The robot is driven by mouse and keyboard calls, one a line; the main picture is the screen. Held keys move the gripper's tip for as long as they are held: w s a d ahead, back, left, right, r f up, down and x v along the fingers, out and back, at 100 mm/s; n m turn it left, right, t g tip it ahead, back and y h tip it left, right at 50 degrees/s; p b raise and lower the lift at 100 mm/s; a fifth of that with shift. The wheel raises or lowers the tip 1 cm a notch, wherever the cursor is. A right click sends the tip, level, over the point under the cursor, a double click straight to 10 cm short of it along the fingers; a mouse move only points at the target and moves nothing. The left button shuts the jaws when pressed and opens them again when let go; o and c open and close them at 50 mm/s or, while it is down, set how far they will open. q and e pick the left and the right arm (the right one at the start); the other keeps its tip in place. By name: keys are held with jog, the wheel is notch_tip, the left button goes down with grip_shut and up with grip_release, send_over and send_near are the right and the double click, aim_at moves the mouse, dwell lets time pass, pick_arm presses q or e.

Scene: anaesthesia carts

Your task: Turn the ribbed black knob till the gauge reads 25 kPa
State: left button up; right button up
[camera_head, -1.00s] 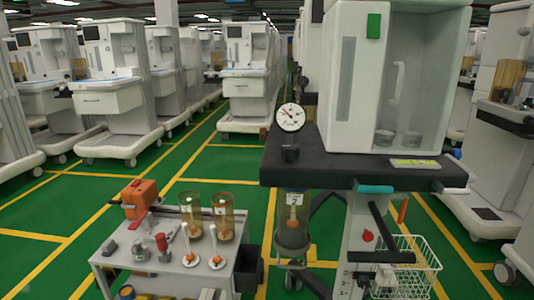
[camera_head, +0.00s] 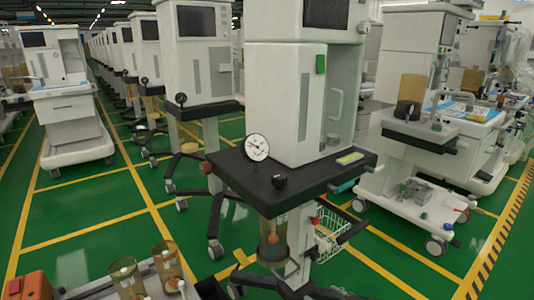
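The round white gauge (camera_head: 257,147) stands at the left front of the nearest cart's dark shelf (camera_head: 300,190). Its dial faces me, but its dark needle and figures are too small to read a pressure. A small black knob (camera_head: 279,182) sits on the shelf just below and to the right of the gauge. Its ribs cannot be made out at this size. Neither of my grippers is in view, and nothing is seen touching the knob.
A tall white cabinet (camera_head: 285,100) rises behind the gauge. A wire basket (camera_head: 330,235) hangs below the shelf. A trolley with amber jars (camera_head: 168,262) and an orange box (camera_head: 28,287) is at lower left. Other carts stand around; green floor (camera_head: 110,215) is open at left.

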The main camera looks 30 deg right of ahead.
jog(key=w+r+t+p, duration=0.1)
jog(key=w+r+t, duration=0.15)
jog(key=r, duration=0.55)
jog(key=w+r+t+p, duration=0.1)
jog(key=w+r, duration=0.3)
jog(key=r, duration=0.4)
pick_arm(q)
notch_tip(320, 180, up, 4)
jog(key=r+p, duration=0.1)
pick_arm(e)
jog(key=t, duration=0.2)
send_near(284, 180)
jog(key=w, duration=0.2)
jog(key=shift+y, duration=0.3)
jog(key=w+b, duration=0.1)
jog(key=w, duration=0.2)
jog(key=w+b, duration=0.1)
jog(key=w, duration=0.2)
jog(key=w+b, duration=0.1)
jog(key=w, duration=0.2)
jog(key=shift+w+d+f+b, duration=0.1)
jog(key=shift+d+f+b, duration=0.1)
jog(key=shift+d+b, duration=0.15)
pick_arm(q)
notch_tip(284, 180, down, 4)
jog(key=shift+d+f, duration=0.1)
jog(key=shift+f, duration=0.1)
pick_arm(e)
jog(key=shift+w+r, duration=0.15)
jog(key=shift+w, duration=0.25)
